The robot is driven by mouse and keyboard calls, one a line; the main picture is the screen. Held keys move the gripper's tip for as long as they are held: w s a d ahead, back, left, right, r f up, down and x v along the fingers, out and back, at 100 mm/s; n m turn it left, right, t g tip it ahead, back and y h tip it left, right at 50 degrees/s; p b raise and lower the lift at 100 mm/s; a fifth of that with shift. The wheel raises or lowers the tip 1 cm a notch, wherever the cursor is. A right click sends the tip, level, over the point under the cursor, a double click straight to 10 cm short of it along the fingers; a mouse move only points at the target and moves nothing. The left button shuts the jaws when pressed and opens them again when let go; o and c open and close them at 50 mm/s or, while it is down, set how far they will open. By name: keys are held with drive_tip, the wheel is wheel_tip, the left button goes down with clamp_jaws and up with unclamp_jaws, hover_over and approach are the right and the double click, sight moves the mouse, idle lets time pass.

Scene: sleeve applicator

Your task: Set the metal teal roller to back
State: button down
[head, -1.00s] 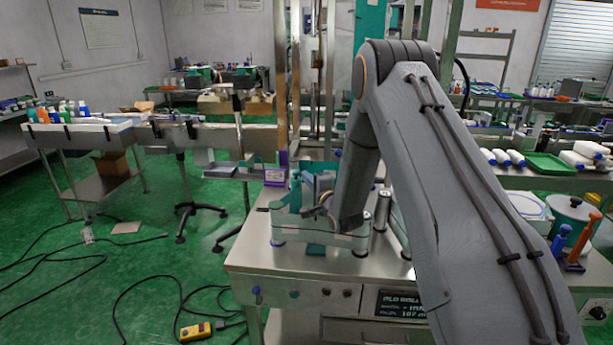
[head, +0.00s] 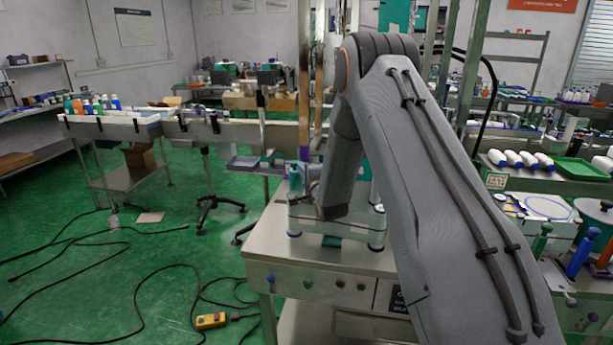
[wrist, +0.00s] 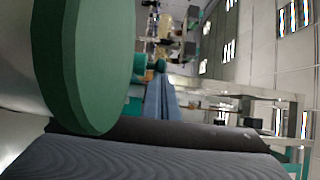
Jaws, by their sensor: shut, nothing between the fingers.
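In the head view a teal upright piece (head: 296,178) stands on the left part of the steel machine (head: 262,245), beside the end of my arm. It may be the teal roller, but it is small and partly covered. In the wrist view a large green disc (wrist: 85,65) fills the upper left, very close to the camera. I cannot tell whether it belongs to the roller. My arm reaches down to the machine and hides much of its top. My gripper's fingers are behind the arm in the head view and cannot be made out in the wrist view.
A dark teal patch (head: 331,241) lies on the machine top by its front edge. A green tray (head: 580,169) and white bottles (head: 520,159) are on the right bench. A yellow control box (head: 210,321) and black cables lie on the floor at left.

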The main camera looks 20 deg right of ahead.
drive_tip(key=shift+r, duration=0.1)
drive_tip(key=shift+d, duration=0.1)
drive_tip(key=s+d+b, duration=0.1)
drive_tip(key=s+d, duration=0.1)
drive_tip(key=s, duration=0.9)
drive_tip(key=s+d+b, duration=0.2)
drive_tip(key=s, duration=0.9)
drive_tip(key=shift+s, duration=0.4)
